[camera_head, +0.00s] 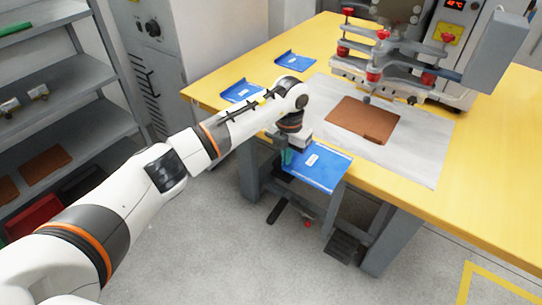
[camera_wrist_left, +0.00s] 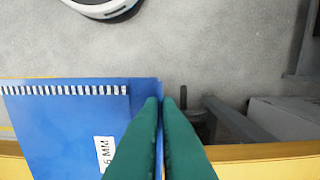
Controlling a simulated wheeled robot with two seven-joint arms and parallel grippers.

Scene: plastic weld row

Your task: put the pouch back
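A flat blue pouch (camera_head: 322,172) with a white label sticks out past the front edge of the yellow table. My left gripper (camera_head: 287,157) is at the pouch's left edge in the head view. Its green fingers (camera_wrist_left: 163,100) are close together, with the pouch's edge running between them. The exact grip line is hidden by the fingers. My right gripper is not in view.
Two more blue pouches (camera_head: 240,92) (camera_head: 295,62) lie on the yellow table (camera_head: 480,160). A brown sheet (camera_head: 362,121) lies on a grey mat (camera_head: 425,150) under the welding machine (camera_head: 400,65). Grey shelves (camera_head: 75,90) stand at the left. Table legs and a pedal are below.

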